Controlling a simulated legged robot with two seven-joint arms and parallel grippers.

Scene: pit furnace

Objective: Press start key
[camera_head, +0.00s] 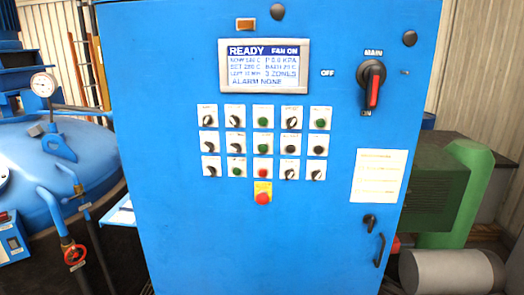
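A blue control cabinet (200,240) stands upright in front of me. Its panel has rows of small labelled switches and buttons. A green button (264,120) is in the top row, another green button (263,149) is below it, and a further green button (237,171) is in the bottom row. A red button (262,174) is in the bottom row. The labels are too small to read, so I cannot tell which is the start key. The screen (264,66) reads READY, FAN ON and ALARM NONE. Neither of my grippers is in view.
A red mushroom button (263,198) on a yellow plate sits below the rows. The main rotary switch (372,86) is at the upper right. A blue vessel (50,170) with pipes stands left; a green machine (450,185) stands right.

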